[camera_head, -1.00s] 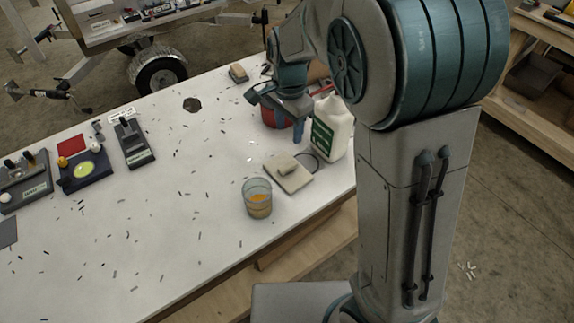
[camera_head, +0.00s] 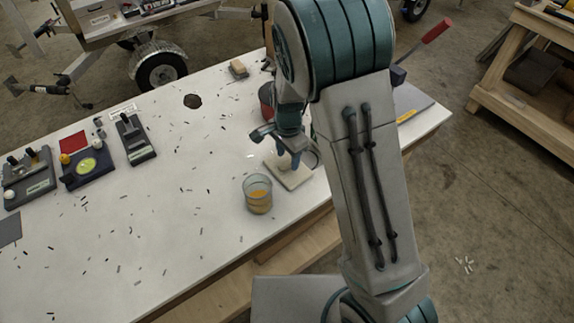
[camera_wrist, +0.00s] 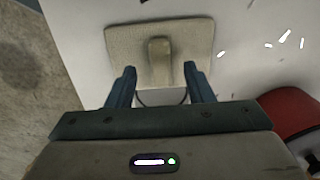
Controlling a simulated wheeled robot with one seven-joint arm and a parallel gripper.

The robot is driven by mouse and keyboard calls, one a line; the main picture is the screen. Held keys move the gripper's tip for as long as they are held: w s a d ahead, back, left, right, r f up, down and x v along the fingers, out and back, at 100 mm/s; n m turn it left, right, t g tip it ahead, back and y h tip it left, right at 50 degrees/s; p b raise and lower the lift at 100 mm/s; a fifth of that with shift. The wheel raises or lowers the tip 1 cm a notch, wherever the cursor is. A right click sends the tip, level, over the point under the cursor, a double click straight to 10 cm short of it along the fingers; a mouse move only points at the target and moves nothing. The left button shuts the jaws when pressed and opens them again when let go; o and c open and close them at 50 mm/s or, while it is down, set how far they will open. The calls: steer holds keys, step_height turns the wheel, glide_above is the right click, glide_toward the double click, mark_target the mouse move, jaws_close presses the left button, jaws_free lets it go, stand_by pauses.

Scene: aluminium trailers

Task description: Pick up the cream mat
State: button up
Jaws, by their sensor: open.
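The cream mat (camera_head: 296,179) is a small flat square on the white table, near its front edge. It has a raised block-like grip in its middle. In the wrist view the mat (camera_wrist: 122,42) lies just beyond the fingertips, with its raised grip (camera_wrist: 160,62) between the lines of the two fingers. My gripper (camera_head: 287,158) is open and empty, pointing down over the mat; it also shows in the wrist view (camera_wrist: 160,72). My gripper hides part of the mat in the head view. I cannot tell whether the fingertips touch it.
A glass with orange liquid (camera_head: 258,196) stands close to the left of the mat. A red container (camera_head: 266,100) stands behind my gripper and shows in the wrist view (camera_wrist: 292,112). A dark ring lies beside the mat. Small dark bits litter the white table (camera_head: 180,210).

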steer(key=shift+f, duration=0.9)
jaws_close()
steer(key=shift+r, duration=0.1)
